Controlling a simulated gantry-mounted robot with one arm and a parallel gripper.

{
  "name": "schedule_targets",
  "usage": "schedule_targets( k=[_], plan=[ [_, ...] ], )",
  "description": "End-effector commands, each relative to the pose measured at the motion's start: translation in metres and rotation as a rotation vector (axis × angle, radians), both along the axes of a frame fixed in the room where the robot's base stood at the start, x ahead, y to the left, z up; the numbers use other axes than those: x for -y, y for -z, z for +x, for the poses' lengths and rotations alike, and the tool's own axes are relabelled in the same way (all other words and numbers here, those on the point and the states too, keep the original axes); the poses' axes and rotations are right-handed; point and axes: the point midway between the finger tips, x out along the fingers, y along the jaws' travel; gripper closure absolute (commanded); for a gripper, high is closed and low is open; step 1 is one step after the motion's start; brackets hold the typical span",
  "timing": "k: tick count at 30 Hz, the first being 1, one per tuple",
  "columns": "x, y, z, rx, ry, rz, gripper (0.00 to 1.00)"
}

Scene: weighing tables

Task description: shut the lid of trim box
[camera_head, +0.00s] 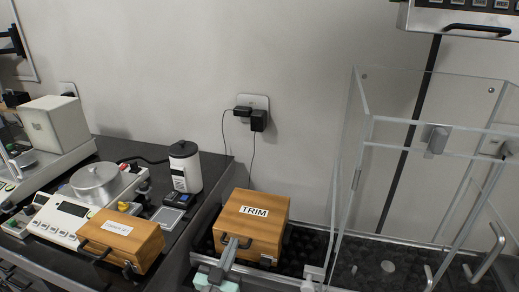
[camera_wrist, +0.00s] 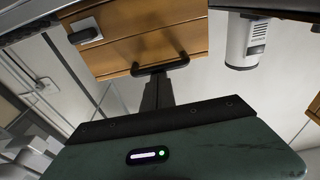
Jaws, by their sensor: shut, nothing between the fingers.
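The trim box (camera_head: 262,240) is a wooden box with a white "TRIM" label (camera_head: 254,211) on its top. Its lid (camera_head: 270,200) lies level on the body, and I see no open gap in the head view. A dark handle (camera_head: 246,243) is on its front. My gripper (camera_head: 231,246) is at the front of the box, by the handle, with its fingers together and empty. The wrist view shows the wooden front (camera_wrist: 135,40), the black handle (camera_wrist: 160,67) and my fingers (camera_wrist: 157,92) close to it; I cannot tell whether they touch.
A second labelled wooden box (camera_head: 122,240) stands left on the dark table, near a balance (camera_head: 75,215) and a white bottle (camera_head: 185,167). A clear-walled enclosure (camera_head: 345,170) stands close on the right. Wall plugs (camera_head: 258,119) are behind.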

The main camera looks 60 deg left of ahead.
Motion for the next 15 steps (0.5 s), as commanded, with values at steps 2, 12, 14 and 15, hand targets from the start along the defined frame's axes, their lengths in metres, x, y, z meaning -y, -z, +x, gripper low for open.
schedule_targets(
  k=[2, 12, 14, 15],
  plan=[
    [0.000, 0.016, -0.001, -0.033, 0.001, -0.035, 1.00],
    [0.016, -0.022, -0.012, -0.015, 0.007, -0.011, 1.00],
    [0.023, -0.018, -0.019, -0.012, 0.007, -0.008, 1.00],
    [0.027, -0.016, -0.024, -0.011, 0.006, -0.005, 1.00]
  ],
)
